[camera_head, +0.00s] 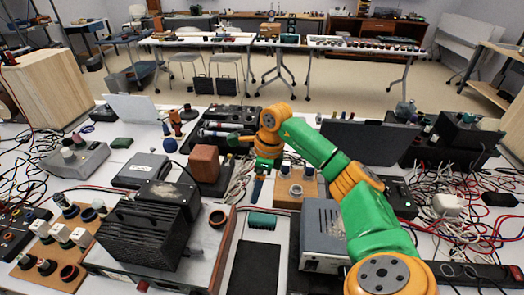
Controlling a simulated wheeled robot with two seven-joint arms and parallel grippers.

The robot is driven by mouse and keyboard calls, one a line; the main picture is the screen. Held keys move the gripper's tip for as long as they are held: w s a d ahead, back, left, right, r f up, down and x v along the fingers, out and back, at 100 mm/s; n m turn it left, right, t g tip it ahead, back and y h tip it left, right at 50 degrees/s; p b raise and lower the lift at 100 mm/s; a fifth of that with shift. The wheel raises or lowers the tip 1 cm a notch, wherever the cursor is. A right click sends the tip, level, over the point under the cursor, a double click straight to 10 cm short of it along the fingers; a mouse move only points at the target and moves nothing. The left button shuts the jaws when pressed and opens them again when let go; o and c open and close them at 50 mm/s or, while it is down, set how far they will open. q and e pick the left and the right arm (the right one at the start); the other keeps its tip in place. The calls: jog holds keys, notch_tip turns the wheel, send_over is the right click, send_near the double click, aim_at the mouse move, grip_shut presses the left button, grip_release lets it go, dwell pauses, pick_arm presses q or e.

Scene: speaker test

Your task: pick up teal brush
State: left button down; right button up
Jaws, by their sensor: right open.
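The teal brush (262,220) appears to be the small teal block lying on the white table at the front centre, just above a dark flat panel. My right arm, green and orange, comes in from the lower right and bends down over the middle of the table. My right gripper (258,186) is at its end, open, above and behind the teal block in the picture, and apart from it. The fingers are small and partly hidden by the wrist. My left gripper is not in view.
A grey metal box (323,236) stands right of the teal block, and a wooden block with knobs (297,188) behind it. A black finned unit (150,228) is at left. A brown cube (204,163) stands behind. Cables clutter both sides.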

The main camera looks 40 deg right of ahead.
jog(key=b, duration=0.8)
send_over(263, 217)
jog(key=shift+h, duration=0.4)
jog(key=f, duration=1.1)
jog(key=shift+s+f, duration=0.25)
jog(key=shift+f, duration=0.1)
jog(key=shift+g, duration=0.3)
jog(key=f, duration=0.3)
jog(key=f+p, duration=0.1)
jog(key=f, duration=0.1)
jog(key=shift+w+a+f, duration=0.1)
jog(key=shift+w+f, duration=0.15)
jog(key=shift+f, duration=0.1)
jog(key=shift+w+f, duration=0.1)
jog(key=shift+f, duration=0.35)
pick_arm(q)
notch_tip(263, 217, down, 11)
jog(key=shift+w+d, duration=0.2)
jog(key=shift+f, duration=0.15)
pick_arm(e)
jog(key=shift+f, duration=0.2)
jog(key=shift+c, duration=0.2)
grip_shut()
